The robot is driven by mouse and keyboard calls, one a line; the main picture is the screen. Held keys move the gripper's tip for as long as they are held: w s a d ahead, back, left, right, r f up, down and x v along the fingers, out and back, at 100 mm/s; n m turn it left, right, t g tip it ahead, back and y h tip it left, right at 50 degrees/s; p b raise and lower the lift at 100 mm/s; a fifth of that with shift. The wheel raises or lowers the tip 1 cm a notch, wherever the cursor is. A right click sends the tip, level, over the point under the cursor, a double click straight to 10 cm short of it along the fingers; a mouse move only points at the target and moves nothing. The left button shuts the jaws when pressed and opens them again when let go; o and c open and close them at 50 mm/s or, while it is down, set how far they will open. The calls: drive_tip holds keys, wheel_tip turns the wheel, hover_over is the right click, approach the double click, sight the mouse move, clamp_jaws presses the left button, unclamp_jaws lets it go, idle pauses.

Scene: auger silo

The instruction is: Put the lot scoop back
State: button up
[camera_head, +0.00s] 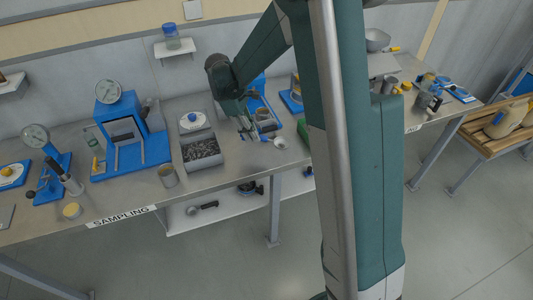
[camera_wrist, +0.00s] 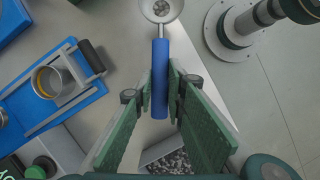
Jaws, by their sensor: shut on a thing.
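My gripper (camera_head: 246,130) is over the front part of the sampling bench (camera_head: 240,168). In the wrist view my gripper (camera_wrist: 161,88) has its two green fingers closed on the blue handle of the lot scoop (camera_wrist: 160,75). The scoop's round metal bowl (camera_wrist: 161,8) points away from the gripper, at the top of that view. In the head view the bowl of the scoop (camera_head: 280,142) shows just right of my gripper, near the bench's front edge. I cannot tell how high it is above the bench.
An open bin of dark granules (camera_head: 202,152) stands left of my gripper, with a metal cup (camera_head: 168,176) beside it. A blue stand holding a metal cup (camera_wrist: 50,80) is close by. A blue press with a dial (camera_head: 122,120) stands farther left. A shelf (camera_head: 215,208) hangs below.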

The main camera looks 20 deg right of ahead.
drive_tip(key=n, duration=0.2)
drive_tip(key=s+r+n+t+h+p, duration=0.1)
drive_tip(key=n, duration=0.1)
drive_tip(key=s+r+n+t, duration=0.1)
drive_tip(key=n, duration=0.1)
drive_tip(key=shift+d, duration=0.35)
drive_tip(key=shift+f, duration=0.15)
drive_tip(key=shift+f, duration=2.95)
drive_tip(key=shift+f, duration=2.1)
drive_tip(key=o, duration=0.8)
drive_tip(key=shift+o, duration=0.6)
